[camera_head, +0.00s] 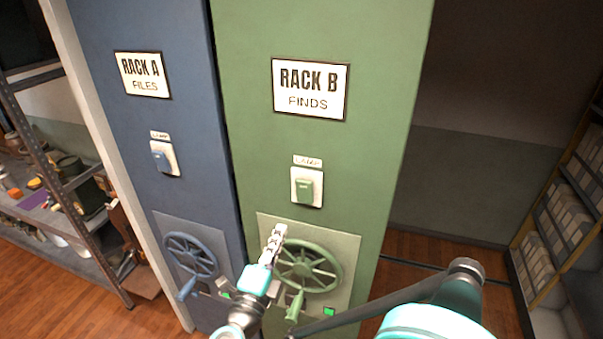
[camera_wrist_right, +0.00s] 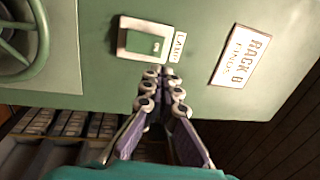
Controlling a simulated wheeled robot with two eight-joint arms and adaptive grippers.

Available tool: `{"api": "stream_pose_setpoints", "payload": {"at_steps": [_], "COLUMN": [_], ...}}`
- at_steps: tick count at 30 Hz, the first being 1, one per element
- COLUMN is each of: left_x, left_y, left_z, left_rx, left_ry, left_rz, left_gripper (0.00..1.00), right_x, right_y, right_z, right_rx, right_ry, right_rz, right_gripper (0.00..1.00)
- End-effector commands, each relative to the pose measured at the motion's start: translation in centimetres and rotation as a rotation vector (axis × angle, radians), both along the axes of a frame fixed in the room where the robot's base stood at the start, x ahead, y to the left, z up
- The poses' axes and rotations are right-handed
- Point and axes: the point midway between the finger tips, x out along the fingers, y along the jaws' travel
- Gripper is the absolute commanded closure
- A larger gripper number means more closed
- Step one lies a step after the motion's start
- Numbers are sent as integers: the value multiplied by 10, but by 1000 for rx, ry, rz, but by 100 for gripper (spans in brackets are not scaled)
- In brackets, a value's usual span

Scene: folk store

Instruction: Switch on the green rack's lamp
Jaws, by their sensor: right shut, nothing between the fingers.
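The green rack (camera_head: 385,90) stands at the centre of the head view, with a "RACK B FINDS" sign. Its lamp switch (camera_head: 305,190) is a green rocker on a white plate under a "LAMP" label. In the right wrist view the switch (camera_wrist_right: 145,42) is at the upper middle, just beyond the fingertips. My right gripper (camera_head: 279,231) is shut and empty, below and left of the switch in the head view. Its fingertips (camera_wrist_right: 166,72) show near the label in the wrist view; I cannot tell whether they touch the rack. My left gripper is not in view.
The blue rack (camera_head: 200,60) stands to the left with its own lamp switch (camera_head: 164,158) and handwheel (camera_head: 190,256). A green handwheel (camera_head: 309,267) sits below the green switch. Shelves stand at both sides. Free floor lies right of the green rack.

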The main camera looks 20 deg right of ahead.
Motion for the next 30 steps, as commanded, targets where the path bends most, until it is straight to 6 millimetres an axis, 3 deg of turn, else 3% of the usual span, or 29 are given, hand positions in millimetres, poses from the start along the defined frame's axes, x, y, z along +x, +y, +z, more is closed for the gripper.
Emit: {"api": "stream_pose_setpoints", "payload": {"at_steps": [16, 30], "left_x": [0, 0], "left_y": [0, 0], "left_z": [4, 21], "left_rx": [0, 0], "left_ry": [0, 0], "left_rz": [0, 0], "left_gripper": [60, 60], "right_x": [4, 79], "right_y": [-7, -59], "right_z": [-1, 13], "right_rx": [13, 13], "right_ry": [6, 6], "right_rz": [-19, -21], "right_gripper": [100, 100]}}
